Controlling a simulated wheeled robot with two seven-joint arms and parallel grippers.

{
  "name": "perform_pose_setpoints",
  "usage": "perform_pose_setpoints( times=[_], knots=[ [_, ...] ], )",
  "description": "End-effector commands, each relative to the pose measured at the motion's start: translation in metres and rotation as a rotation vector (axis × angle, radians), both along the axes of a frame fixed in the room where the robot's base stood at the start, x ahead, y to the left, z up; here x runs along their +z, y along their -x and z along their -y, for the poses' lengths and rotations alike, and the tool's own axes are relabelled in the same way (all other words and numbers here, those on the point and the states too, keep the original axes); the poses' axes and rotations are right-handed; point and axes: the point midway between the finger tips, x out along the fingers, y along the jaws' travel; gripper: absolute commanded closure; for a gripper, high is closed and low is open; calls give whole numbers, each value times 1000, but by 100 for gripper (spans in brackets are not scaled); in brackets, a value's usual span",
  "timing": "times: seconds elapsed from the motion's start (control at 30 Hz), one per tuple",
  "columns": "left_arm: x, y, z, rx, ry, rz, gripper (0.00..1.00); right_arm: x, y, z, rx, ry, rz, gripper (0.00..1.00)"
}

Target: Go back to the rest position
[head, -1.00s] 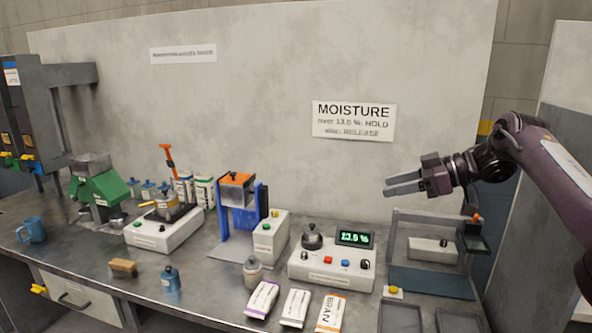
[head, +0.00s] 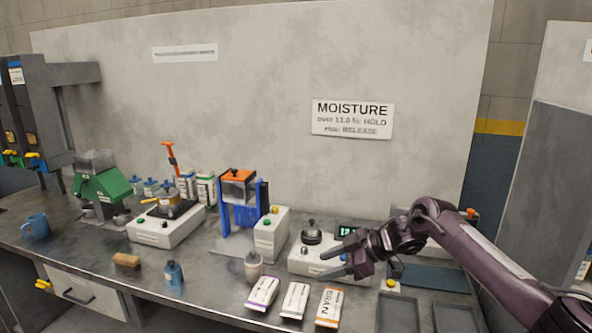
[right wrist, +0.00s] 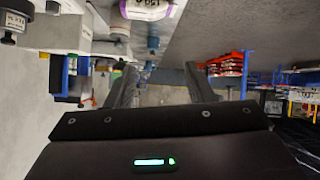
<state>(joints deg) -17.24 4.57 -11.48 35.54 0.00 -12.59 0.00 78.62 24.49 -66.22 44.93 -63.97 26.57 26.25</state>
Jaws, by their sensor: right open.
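My right gripper (head: 336,262) is open in the head view. Its fingers point left, in front of the white moisture meter (head: 300,265), and hide part of its front and its display. Nothing shows between the fingers. In the right wrist view the two fingers (right wrist: 160,85) stand apart with empty space between them. My left gripper is in neither view.
Three small sample bags, one marked BRAN (head: 329,307), lie on the bench's front edge. A white bottle (head: 253,267), a blue bottle (head: 174,277) and a brush (head: 126,260) stand or lie left of them. Dark trays (head: 450,318) lie at the right.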

Motion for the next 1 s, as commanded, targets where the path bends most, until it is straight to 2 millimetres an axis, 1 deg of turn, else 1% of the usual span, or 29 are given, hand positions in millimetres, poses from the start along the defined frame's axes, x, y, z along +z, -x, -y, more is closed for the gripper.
perform_pose_setpoints(
  times=[0.03, 0.07, 0.1, 0.2, 0.3, 0.33, 0.4, 0.47, 0.57, 0.67, 0.77, 0.8, 0.87, 0.9, 1.0],
  knots=[
    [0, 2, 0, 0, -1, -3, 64, -32, 14, -28, 29, 9, 11, 52],
    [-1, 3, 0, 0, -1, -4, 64, -48, 21, -43, 37, 16, 28, 52],
    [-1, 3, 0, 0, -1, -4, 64, -65, 31, -63, 42, 20, 54, 52],
    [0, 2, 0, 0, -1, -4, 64, -97, 55, -104, 24, 20, 113, 52],
    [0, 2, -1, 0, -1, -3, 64, -116, 79, -135, -34, 9, 159, 52],
    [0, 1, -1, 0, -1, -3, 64, -119, 85, -141, -59, 7, 168, 52],
    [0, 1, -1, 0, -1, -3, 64, -125, 100, -151, -130, 1, 180, 52],
    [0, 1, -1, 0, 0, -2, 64, -127, 112, -153, -203, -1, 181, 52],
    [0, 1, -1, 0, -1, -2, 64, -129, 130, -143, -345, 10, 157, 52],
    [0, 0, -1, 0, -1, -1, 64, -132, 150, -116, -505, 37, 100, 52],
    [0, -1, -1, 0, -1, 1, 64, -138, 175, -77, -672, 84, 11, 52],
    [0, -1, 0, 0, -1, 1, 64, -142, 187, -58, -738, 110, -32, 52],
    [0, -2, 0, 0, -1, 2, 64, -147, 206, -32, -828, 147, -100, 52],
    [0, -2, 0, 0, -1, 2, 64, -149, 219, -15, -879, 172, -142, 52],
    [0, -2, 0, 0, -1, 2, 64, -155, 248, 18, -978, 226, -236, 52]
  ],
)
